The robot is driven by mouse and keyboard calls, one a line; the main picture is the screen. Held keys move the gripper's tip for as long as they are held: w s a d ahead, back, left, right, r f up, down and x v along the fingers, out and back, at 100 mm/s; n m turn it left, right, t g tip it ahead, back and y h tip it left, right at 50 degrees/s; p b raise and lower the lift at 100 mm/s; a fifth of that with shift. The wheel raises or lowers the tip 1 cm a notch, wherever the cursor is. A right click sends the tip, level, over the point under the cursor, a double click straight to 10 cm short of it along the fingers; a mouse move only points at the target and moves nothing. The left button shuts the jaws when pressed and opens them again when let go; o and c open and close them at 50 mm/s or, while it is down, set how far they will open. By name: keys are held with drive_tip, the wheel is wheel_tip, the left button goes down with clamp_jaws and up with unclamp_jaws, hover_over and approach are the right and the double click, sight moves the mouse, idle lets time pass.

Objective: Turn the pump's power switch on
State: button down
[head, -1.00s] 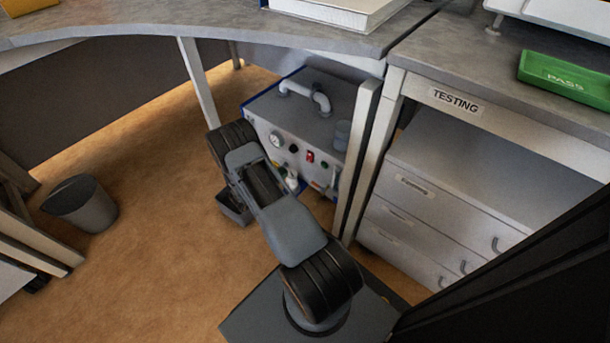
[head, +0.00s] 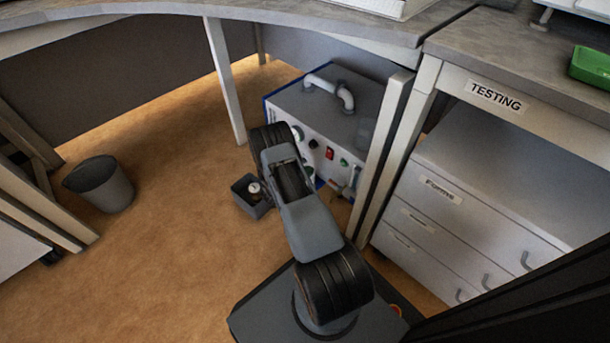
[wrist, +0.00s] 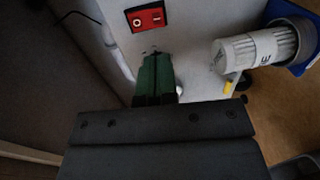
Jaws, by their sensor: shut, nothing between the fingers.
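The pump (head: 322,103) is a grey box with blue edges and a white front panel, standing on the floor under the bench. Its red power switch (head: 329,153) is on that panel. In the wrist view the red rocker switch (wrist: 145,17), with white marks, is near the top edge. My gripper (wrist: 155,58) has green fingers shut together, with nothing between them; its tips appear just below the switch in the picture. I cannot tell whether they touch the panel. In the head view my arm hides the gripper and part of the pump front.
A white filter cylinder (wrist: 262,52) sticks out right of the switch. A bench leg (head: 385,140) stands close to the pump's right side. A small dark box (head: 246,200) lies on the floor by my arm. A grey bin (head: 104,186) stands left; the floor between is clear.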

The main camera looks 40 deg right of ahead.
drive_tip(key=shift+w+d+f+b, duration=0.2)
drive_tip(key=shift+d+b, duration=0.4)
drive_tip(key=shift+d, duration=1)
drive_tip(key=shift+w+d+f+b, duration=0.1)
drive_tip(key=shift+d+f+b, duration=0.35)
drive_tip(key=shift+d, duration=1.2)
drive_tip(key=shift+w+d+f+b, duration=0.1)
drive_tip(key=shift+d+b, duration=0.65)
drive_tip(key=shift+d, duration=0.85)
drive_tip(key=shift+w, duration=0.3)
drive_tip(key=shift+s+d, duration=0.2)
drive_tip(key=shift+s, duration=0.05)
drive_tip(key=shift+w+a, duration=0.1)
drive_tip(key=p, duration=0.3)
approach(328, 158)
drive_tip(key=a+f, duration=0.3)
drive_tip(key=a, duration=0.3)
